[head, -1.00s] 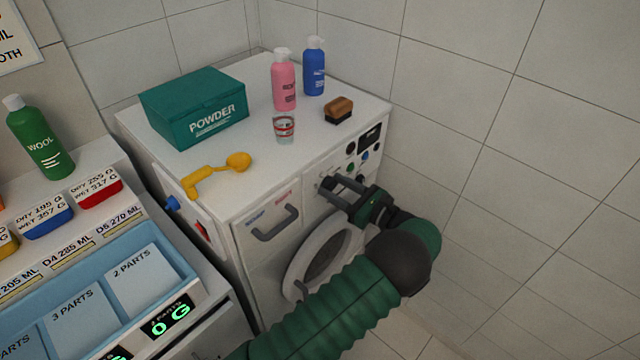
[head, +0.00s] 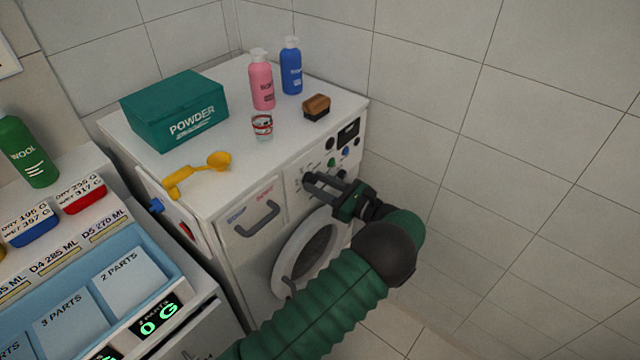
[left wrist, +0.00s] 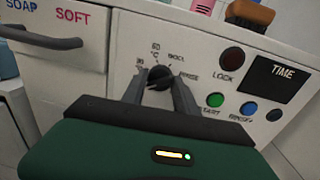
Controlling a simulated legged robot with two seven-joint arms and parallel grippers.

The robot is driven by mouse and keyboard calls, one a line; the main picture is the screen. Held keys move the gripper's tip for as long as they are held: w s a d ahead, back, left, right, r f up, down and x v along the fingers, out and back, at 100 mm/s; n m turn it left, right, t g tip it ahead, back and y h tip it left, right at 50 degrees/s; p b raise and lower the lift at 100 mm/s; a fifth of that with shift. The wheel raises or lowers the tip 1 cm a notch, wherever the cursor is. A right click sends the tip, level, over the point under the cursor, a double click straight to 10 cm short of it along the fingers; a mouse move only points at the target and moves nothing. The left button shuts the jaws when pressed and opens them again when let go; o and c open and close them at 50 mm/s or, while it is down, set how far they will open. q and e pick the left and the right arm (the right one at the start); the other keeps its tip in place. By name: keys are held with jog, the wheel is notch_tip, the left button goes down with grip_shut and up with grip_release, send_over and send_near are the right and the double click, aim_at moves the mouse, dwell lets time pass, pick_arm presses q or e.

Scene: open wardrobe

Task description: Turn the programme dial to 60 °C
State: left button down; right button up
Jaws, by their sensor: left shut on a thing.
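The programme dial (left wrist: 159,76) is a dark round knob on the white front panel of the washing machine (head: 240,255). Marks around it in the left wrist view include 60 °C above it, a 30-like mark at its left, and "RINSE" at its right. My left gripper (left wrist: 158,84) is shut on the dial, one finger on each side of it. In the head view the left gripper (head: 308,181) reaches the panel from the right and its fingers hide most of the dial. Which mark the dial points to is hard to tell. My right gripper is not in view.
Right of the dial are a red LOCK button (left wrist: 231,59), a green START button (left wrist: 214,100), a blue button (left wrist: 248,108) and a TIME display (left wrist: 278,79). A drawer handle (head: 258,218) is at left. A powder box (head: 175,110), bottles and a brush (head: 316,107) stand on top.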

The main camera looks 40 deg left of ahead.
pick_arm(q)
jog(key=shift+a+r, duration=0.1)
jog(key=shift+a, duration=0.05)
jog(key=m+p, duration=0.5)
jog(key=m, duration=0.3)
jog(key=shift+y, duration=0.3)
jog(key=m+p, duration=0.1)
jog(key=m, duration=0.3)
jog(key=m+t+p, duration=0.1)
jog(key=m, duration=0.3)
jog(key=m+p, duration=0.1)
jog(key=m, duration=0.3)
jog(key=shift+f+m+t, duration=0.3)
jog(key=shift+f, duration=0.05)
